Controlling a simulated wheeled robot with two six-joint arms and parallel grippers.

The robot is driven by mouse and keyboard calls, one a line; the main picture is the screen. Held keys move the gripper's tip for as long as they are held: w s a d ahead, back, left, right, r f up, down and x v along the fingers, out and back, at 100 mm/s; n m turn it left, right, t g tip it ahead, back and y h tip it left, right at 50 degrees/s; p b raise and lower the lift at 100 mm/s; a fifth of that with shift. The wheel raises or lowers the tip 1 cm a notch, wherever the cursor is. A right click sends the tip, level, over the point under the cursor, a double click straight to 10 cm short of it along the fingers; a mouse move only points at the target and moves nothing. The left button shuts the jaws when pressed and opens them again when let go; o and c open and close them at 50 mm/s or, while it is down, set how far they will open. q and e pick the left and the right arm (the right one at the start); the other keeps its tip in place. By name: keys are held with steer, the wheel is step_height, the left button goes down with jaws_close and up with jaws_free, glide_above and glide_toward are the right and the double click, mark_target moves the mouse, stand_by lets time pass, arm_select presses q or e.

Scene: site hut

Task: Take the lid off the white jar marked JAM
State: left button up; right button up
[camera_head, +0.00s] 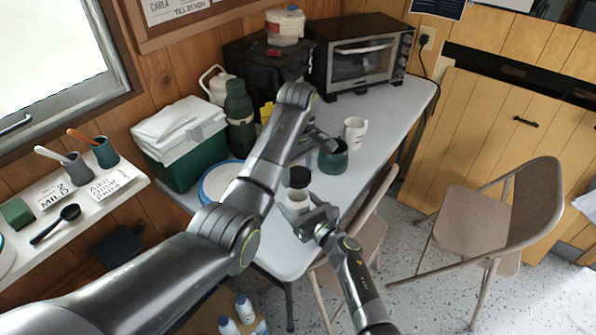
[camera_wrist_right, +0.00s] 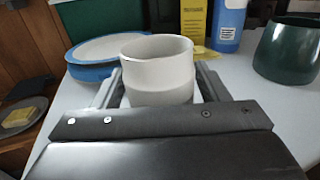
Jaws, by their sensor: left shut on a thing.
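The white jar (camera_head: 297,201) stands upright near the front edge of the white table. Its rim is bare and its mouth open in the right wrist view (camera_wrist_right: 156,75); I cannot read a JAM marking.
A dark green pot (camera_head: 333,158) and a white mug (camera_head: 355,133) stand behind the jar. A blue-rimmed round dish (camera_head: 212,185) is left of it. A toaster oven (camera_head: 360,62) and a green cool box (camera_head: 180,160) stand farther back. Chairs are at the right.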

steer(key=shift+o, duration=1)
steer(key=shift+d, duration=0.1)
